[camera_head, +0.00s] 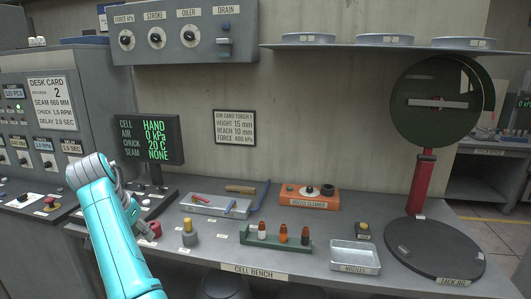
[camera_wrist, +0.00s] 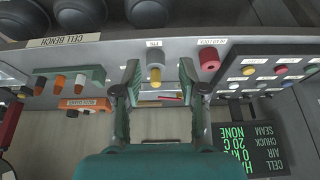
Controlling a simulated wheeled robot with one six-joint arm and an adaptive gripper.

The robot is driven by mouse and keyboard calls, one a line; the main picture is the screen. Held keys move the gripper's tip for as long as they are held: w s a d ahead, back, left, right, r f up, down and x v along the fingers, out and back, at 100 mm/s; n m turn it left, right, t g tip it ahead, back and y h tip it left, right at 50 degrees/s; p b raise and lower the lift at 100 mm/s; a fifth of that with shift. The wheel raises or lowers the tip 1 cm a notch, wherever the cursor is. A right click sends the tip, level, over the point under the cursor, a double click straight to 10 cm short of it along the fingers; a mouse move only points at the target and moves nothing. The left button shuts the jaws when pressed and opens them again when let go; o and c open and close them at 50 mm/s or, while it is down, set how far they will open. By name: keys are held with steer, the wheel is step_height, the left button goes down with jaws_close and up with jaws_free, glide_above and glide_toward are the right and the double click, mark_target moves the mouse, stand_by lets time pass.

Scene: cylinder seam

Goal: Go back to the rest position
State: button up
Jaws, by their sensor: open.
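My gripper (camera_wrist: 160,72) is open in the wrist view, its two green fingers spread wide with nothing held. A yellow-topped piece on a grey round base (camera_wrist: 155,76) shows between the fingers, apart from both. A red knob (camera_wrist: 209,60) is just beyond the right finger. In the head view my turquoise arm reaches up from the lower left over the bench's left end. The gripper is mostly hidden there behind the arm. The yellow-topped piece (camera_head: 188,228) and red knob (camera_head: 155,230) stand on the bench to its right.
The cell bench (camera_head: 310,262) holds a shallow tray with tools (camera_head: 215,208), a green rack (camera_head: 275,240) of nozzles, an orange cleaner box (camera_head: 309,197) and an empty metal tray (camera_head: 355,258). A red post with a dark disc (camera_head: 437,102) stands right. A screen (camera_head: 147,140) stands left, behind the arm.

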steer(key=w+d+f+t, duration=0.1)
steer(key=d+f, duration=0.4)
steer(key=f, duration=0.4)
steer(key=d+f+n+y, duration=0.1)
steer(key=d+f, duration=0.3)
steer(key=f, duration=0.6)
steer(key=w+d+f+t, duration=0.1)
steer(key=d+f, duration=0.4)
steer(key=f, duration=0.4)
steer(key=s+d+f+n+t+y, duration=0.2)
steer(key=s+d+f, duration=1.3)
steer(key=d+f, duration=0.35)
steer(key=s+d+r+t, duration=0.2)
steer(key=s+d, duration=0.5)
steer(key=s, duration=0.5)
steer(key=s+d+r+t, duration=0.1)
steer(key=s+d+r, duration=0.1)
steer(key=s+d, duration=0.75)
steer(key=s+d+r+t+h, duration=0.2)
steer(key=s+r+t, duration=0.1)
steer(key=s+r, duration=1.8)
steer(key=shift+d+r, duration=0.2)
steer(key=shift+r, duration=0.15)
steer(key=shift+w+f, duration=0.1)
steer(key=shift+w, duration=0.05)
